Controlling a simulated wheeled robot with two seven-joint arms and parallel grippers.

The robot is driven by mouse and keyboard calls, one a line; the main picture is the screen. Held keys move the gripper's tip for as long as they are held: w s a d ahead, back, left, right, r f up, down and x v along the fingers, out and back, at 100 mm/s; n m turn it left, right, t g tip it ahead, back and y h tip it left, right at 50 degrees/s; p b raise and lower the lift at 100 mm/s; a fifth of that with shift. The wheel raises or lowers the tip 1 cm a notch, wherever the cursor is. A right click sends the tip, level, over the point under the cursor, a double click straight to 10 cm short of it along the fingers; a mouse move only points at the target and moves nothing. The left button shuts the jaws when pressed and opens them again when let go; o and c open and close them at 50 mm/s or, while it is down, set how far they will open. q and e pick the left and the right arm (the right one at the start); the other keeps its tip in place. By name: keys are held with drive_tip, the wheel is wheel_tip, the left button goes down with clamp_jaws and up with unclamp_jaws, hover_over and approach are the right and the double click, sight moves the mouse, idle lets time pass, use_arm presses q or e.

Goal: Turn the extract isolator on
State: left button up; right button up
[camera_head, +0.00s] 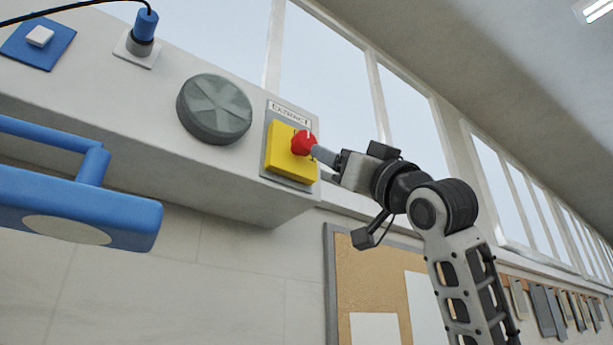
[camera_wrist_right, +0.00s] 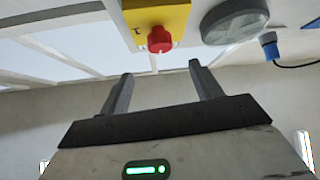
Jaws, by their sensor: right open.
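The extract isolator is a yellow box (camera_head: 279,148) with a red rotary knob (camera_head: 303,143), on a grey plate under a label reading "EXTRACT" (camera_head: 289,114). In the head view my right gripper (camera_head: 318,152) is at the knob, its fingertips close beside or overlapping it; I cannot tell contact from there. In the right wrist view the red knob (camera_wrist_right: 159,39) and yellow box (camera_wrist_right: 155,14) lie beyond the fingertips. The right gripper (camera_wrist_right: 160,70) is open, with the knob in line between its fingers and nothing held. The left gripper is not in view.
A round grey dial-like cover (camera_head: 214,109) is left of the isolator. A blue plug with a black cable (camera_head: 145,25) and a blue switch plate (camera_head: 38,42) are further left. A blue bar-shaped part (camera_head: 75,205) is at lower left. A cork board (camera_head: 370,285) hangs below.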

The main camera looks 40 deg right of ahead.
sight(308, 143)
drive_tip(key=p+x, duration=0.5)
drive_tip(key=x, duration=0.5)
drive_tip(key=shift+w+a+r, duration=0.1)
drive_tip(key=shift+w+r, duration=0.05)
drive_tip(key=shift+r, duration=0.25)
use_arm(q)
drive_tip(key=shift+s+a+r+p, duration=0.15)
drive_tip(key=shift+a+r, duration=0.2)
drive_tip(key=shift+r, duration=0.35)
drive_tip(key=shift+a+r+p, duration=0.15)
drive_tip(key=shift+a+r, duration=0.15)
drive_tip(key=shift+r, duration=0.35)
use_arm(e)
drive_tip(key=shift+x, duration=0.75)
drive_tip(key=shift+f, duration=0.15)
drive_tip(key=c, duration=1)
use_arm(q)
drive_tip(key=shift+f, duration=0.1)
use_arm(e)
drive_tip(key=shift+o, duration=0.2)
drive_tip(key=shift+w, duration=0.1)
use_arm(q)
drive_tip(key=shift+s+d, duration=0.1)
